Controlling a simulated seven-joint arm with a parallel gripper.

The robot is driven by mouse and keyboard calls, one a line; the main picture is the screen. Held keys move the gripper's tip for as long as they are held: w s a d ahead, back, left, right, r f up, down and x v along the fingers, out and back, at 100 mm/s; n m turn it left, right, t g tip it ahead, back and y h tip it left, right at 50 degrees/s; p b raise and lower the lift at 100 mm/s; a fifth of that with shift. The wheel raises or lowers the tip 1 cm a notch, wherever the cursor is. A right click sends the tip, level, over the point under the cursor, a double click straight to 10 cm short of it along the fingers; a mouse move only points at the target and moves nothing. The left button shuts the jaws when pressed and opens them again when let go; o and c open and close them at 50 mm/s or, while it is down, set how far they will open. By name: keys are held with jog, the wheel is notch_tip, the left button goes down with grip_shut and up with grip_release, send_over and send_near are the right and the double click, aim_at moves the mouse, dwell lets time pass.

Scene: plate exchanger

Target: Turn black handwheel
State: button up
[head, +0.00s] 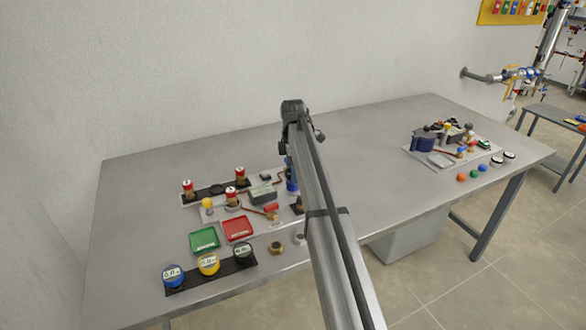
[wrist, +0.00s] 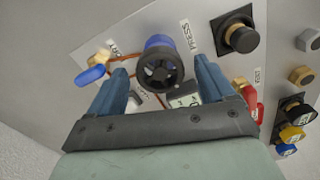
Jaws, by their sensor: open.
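In the wrist view a round black handwheel (wrist: 160,72) with open spokes sits on a blue body, between the two fingers of my gripper (wrist: 161,66). The blue-grey fingers are open, one on each side of the wheel, with visible space at both sides. I cannot tell whether the fingertips reach down to the wheel's depth. In the head view my arm covers most of the gripper and the wheel; a bit of blue (head: 292,182) shows beside the arm, and I cannot tell which part it is.
A blue-handled brass valve (wrist: 90,74) is left of the fingers, and a red handle (wrist: 252,98) is to the right. A black knob (wrist: 238,36) stands beyond the PRESS label. Green (head: 204,239) and red trays (head: 237,229) lie on the table. The table's middle back is clear.

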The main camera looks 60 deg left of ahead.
jog(key=c, duration=1.1)
jog(key=shift+o, duration=0.2)
jog(key=shift+m, duration=0.3)
jog(key=m, duration=0.5)
jog(key=shift+m, duration=0.3)
jog(key=m, duration=1.1)
jog(key=shift+m, duration=0.3)
jog(key=m, duration=0.6)
